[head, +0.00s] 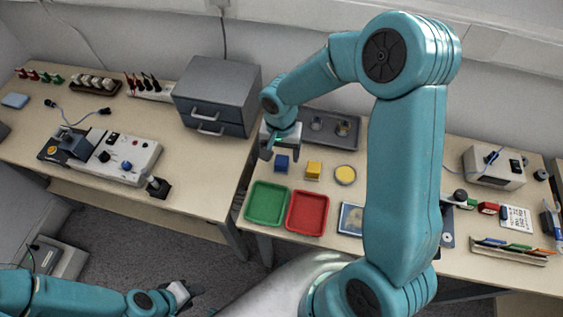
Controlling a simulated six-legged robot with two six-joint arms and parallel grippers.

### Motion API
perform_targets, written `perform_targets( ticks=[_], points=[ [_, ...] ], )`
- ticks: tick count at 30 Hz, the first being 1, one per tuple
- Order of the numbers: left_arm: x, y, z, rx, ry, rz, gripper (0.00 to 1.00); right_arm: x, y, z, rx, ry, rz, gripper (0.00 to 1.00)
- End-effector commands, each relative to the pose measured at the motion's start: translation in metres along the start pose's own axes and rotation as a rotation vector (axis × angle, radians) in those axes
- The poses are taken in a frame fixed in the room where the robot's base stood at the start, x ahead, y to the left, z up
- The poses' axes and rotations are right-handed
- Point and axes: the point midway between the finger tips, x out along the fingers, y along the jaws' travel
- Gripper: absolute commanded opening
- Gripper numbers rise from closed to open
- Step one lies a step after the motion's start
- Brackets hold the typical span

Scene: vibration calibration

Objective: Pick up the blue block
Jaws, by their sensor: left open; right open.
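The blue block (281,164) sits on the right-hand table, behind the green tray (249,213) and left of a yellow block (313,171). My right gripper (281,152) is open, with its fingers pointing down just behind or above the blue block. I cannot tell how high the fingers are over it; the block does not look held. My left gripper (187,294) is open and empty, low at the bottom of the picture, in front of the tables and far from the block.
A red tray (323,227) lies beside the green one. A yellow disc (345,175) is right of the yellow block. A grey tray (349,143) with round parts lies behind. A grey drawer cabinet (212,79) stands to the left. My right arm hides part of the table.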

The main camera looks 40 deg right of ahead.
Motion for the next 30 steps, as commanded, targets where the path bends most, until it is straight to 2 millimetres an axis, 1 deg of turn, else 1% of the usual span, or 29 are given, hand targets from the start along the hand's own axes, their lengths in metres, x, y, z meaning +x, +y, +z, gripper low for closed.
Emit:
perform_targets(
  ticks=[2,9,11,14,19,20,21,23,24,25,30],
  points=[
    [-0.001,0.0,0.0,0.0,0.0,0.0,0.43,0.005,0.0,-0.001,0.0,0.0,0.0,0.74],
    [-0.004,0.001,0.0,0.0,0.0,0.0,0.43,0.043,0.002,0.0,0.001,-0.002,0.001,0.74],
    [-0.004,0.001,0.0,0.0,0.0,0.0,0.43,0.049,0.002,-0.001,0.001,-0.001,0.001,0.74],
    [-0.004,0.001,0.0,0.0,0.0,0.0,0.43,0.054,0.002,-0.001,0.0,0.001,-0.001,0.74],
    [-0.004,0.001,0.0,0.0,0.0,0.0,0.43,0.054,0.002,-0.002,0.001,0.002,-0.001,0.74],
    [-0.004,0.001,0.0,0.0,0.0,0.0,0.43,0.054,0.002,-0.002,0.001,0.001,-0.001,0.71],
    [-0.004,0.001,0.0,0.0,0.0,0.0,0.43,0.054,0.002,-0.002,0.001,0.001,-0.001,0.58],
    [-0.004,0.001,0.0,0.0,0.0,0.0,0.43,0.054,0.002,-0.001,0.001,0.001,-0.001,0.39],
    [-0.004,0.001,0.0,0.0,0.0,0.0,0.43,0.053,0.002,-0.001,0.001,0.001,-0.001,0.26],
    [-0.004,0.001,0.0,0.0,0.0,0.0,0.43,0.053,0.002,-0.001,0.001,0.001,-0.001,0.16],
    [-0.004,0.001,0.0,0.0,0.0,0.0,0.43,0.053,0.002,-0.001,0.001,0.001,-0.001,0.15]
  ],
)
